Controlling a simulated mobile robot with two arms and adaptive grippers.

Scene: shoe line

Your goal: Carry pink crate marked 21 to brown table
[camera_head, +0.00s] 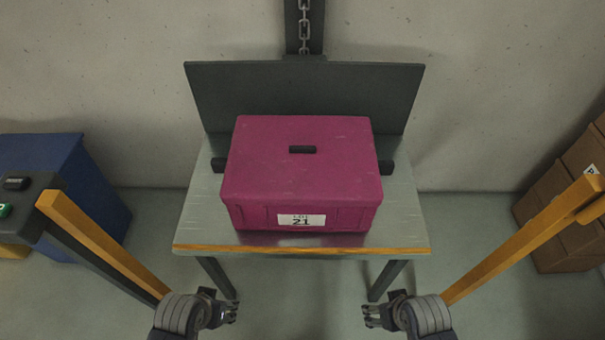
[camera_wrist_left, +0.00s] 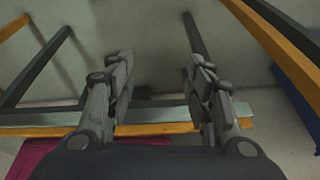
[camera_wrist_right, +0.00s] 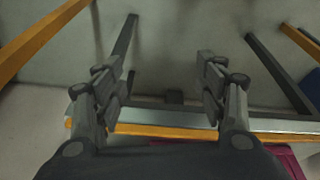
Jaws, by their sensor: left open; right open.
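The pink crate (camera_head: 302,172) is closed with a lid that has a black handle, and its front label reads LOT 21. It sits on a grey table (camera_head: 405,225) with an orange front edge and a dark back panel. A piece of the crate also shows in the left wrist view (camera_wrist_left: 40,158) and the right wrist view (camera_wrist_right: 280,160). My left gripper (camera_head: 233,309) is open and empty, low in front of the table's left side. My right gripper (camera_head: 367,312) is open and empty, low in front of its right side. Neither touches the crate. No brown table is recognisable.
Orange rails (camera_head: 105,245) and (camera_head: 525,240) flank the space on the left and right. A blue bin (camera_head: 95,190) stands at the left and stacked brown boxes (camera_head: 560,205) at the right. A chain (camera_head: 304,30) hangs on a dark post behind the table.

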